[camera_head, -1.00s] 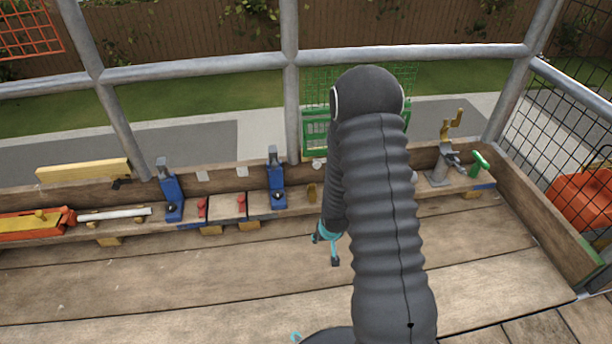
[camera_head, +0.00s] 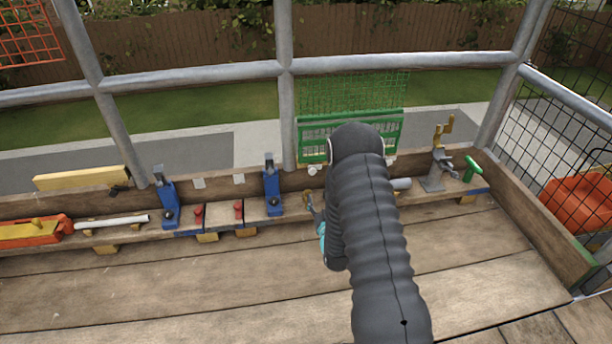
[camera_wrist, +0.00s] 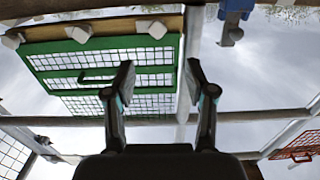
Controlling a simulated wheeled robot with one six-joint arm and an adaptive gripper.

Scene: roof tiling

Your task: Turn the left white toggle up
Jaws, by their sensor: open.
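Another white toggle (camera_head: 390,158) is at the basket's right, partly behind my arm. The wrist view, which looks upside down, shows a row of pale blocky knobs along the board edge; the one nearest the blue clamp (camera_wrist: 151,30) appears beyond my fingertips. My gripper (camera_wrist: 160,75) is open and empty, its fingers apart. In the head view my arm mostly hides it; a fingertip shows just below the left toggle, apart from it.
A green mesh basket (camera_head: 350,128) hangs behind the board. Blue clamps (camera_head: 272,192) and small red knobs (camera_head: 238,207) stand left along the shelf. A grey clamp with a yellow handle (camera_head: 437,160) stands right. Metal rails cross behind. The front planks (camera_head: 190,285) are clear.

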